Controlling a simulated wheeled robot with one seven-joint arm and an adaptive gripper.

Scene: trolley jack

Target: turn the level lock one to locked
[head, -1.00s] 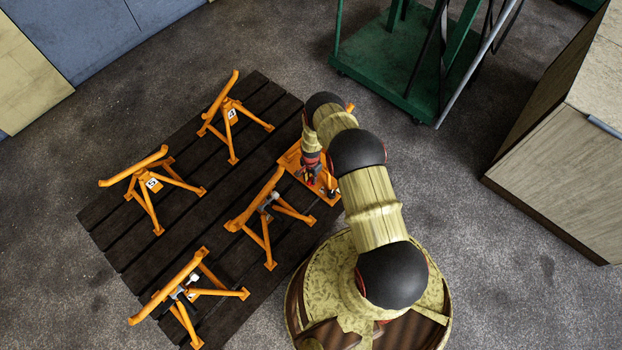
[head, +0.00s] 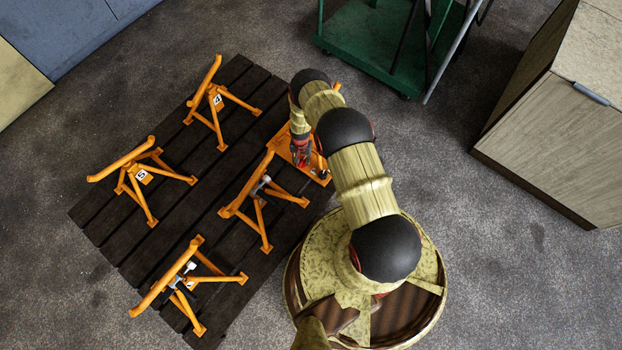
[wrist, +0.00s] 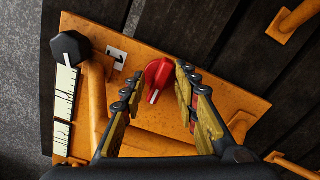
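A red knob (wrist: 158,75) with a white pointer line sits on an orange plate (wrist: 150,34) in the wrist view. Its white line points down toward my gripper's palm, slightly left. I take it for the level lock, but no name is readable. A small white label (wrist: 116,57) with a dark mark is up-left of it. My gripper (wrist: 160,72) is open, with one finger on each side of the red knob; whether they touch it, I cannot tell. In the head view, my gripper (head: 301,152) is over the orange plate (head: 316,172), and my arm hides part of the plate.
A black knob (wrist: 70,47) and a pale scale strip (wrist: 63,105) are on the plate's left. Several orange stands, including those marked 4 (head: 216,101) and 5 (head: 141,175), are on the dark slatted platform (head: 165,220). A green trolley (head: 365,45) and wooden cabinet (head: 555,130) stand beyond.

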